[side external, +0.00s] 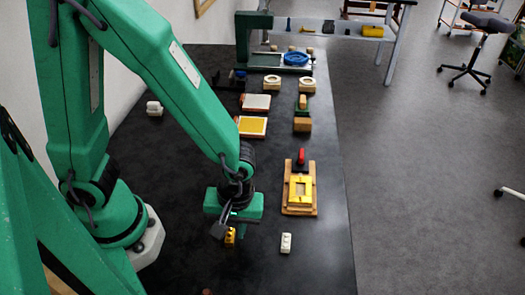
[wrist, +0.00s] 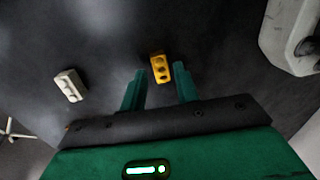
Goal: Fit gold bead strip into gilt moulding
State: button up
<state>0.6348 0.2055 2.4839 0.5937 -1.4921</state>
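The gold bead strip (side external: 230,236) is a small yellow block with dark round marks, lying on the black table below my gripper. In the wrist view the gold bead strip (wrist: 160,68) lies between and just beyond my two fingertips, with dark gaps to both. My gripper (wrist: 159,80) is open and empty. In the side view my gripper (side external: 236,226) hangs over the strip and partly hides it. The gilt moulding (side external: 299,188) appears to be the yellow frame on a wooden board, to the right of my gripper.
A white block (side external: 286,243) lies right of the strip; it also shows in the wrist view (wrist: 70,85). Blocks, trays and rings fill the table's far part. The table between strip and board is clear.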

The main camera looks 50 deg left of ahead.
jog(key=shift+s+a+f, duration=0.1)
jog(key=shift+s+f, duration=0.05)
jog(key=shift+f, duration=0.8)
jog(key=shift+c, duration=0.2)
grip_shut()
